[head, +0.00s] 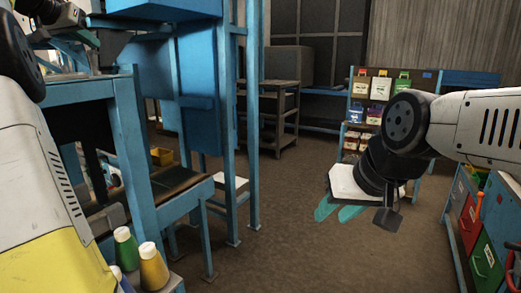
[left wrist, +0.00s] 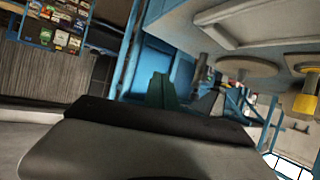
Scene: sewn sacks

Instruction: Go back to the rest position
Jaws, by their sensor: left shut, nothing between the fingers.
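My left gripper (left wrist: 180,95) shows in the left wrist view as teal-green fingers beyond the dark wrist housing. It is shut with nothing between the fingers, and it is apart from the blue frame behind it. My right gripper (head: 338,212) hangs over bare floor in the head view. Its two teal fingers are apart and empty. I see no sack in either gripper.
A blue-framed workstation (head: 130,140) stands close on the left. A shelf with coloured bags (head: 380,88) is at the back. A drawer cabinet (head: 470,225) is at the right. The middle floor (head: 270,220) is clear.

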